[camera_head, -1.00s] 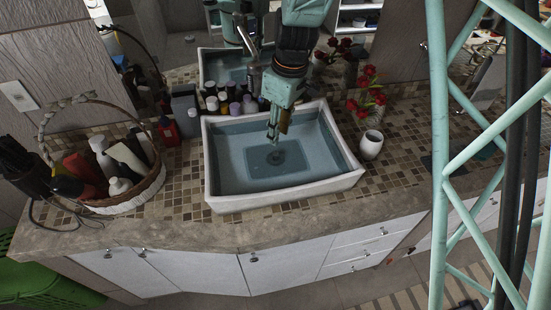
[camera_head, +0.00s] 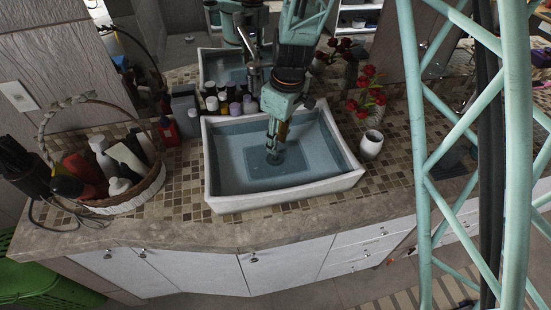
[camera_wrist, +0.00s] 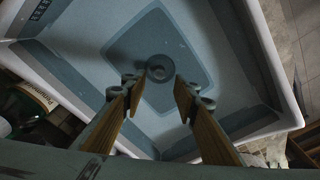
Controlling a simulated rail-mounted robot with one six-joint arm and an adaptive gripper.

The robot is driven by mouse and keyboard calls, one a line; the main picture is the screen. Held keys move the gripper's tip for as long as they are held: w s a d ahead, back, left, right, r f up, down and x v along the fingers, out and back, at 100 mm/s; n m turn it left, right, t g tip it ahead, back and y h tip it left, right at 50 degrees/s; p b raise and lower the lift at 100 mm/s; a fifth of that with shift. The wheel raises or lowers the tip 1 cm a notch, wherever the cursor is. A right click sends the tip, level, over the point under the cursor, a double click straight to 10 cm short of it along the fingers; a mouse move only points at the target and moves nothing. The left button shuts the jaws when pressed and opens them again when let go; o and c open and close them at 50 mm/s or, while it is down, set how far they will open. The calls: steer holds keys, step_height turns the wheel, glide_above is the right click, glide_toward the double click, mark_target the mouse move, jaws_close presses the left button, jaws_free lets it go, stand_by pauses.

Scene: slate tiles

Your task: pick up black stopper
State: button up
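The black stopper (camera_wrist: 159,69) shows in the wrist view as a small round dark piece in the middle of the sink floor. In the head view my gripper hides most or all of it. My gripper (camera_head: 274,154) points down inside the sink, low over its floor. In the wrist view my gripper (camera_wrist: 158,82) is open, with one finger on each side of the stopper in the picture. Nothing is between the fingers, and I cannot tell the exact height left above the stopper. The white rectangular sink (camera_head: 285,199) has a blue-grey basin.
A row of bottles (camera_head: 229,101) stands behind the sink. A white cup (camera_head: 371,145) is at its right, near red flowers (camera_head: 368,97). A wicker basket (camera_head: 152,188) with bottles is at the left. The sink walls surround my gripper; the basin floor is otherwise clear.

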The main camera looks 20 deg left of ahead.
mark_target(275, 157)
steer(key=shift+w+a+f, duration=0.1)
steer(key=shift+a+f, duration=0.05)
steer(key=shift+f, duration=1.1)
steer(key=shift+w+a+f, duration=0.1)
steer(key=shift+f, duration=1.15)
steer(key=shift+c, duration=0.2)
steer(key=c, duration=0.8)
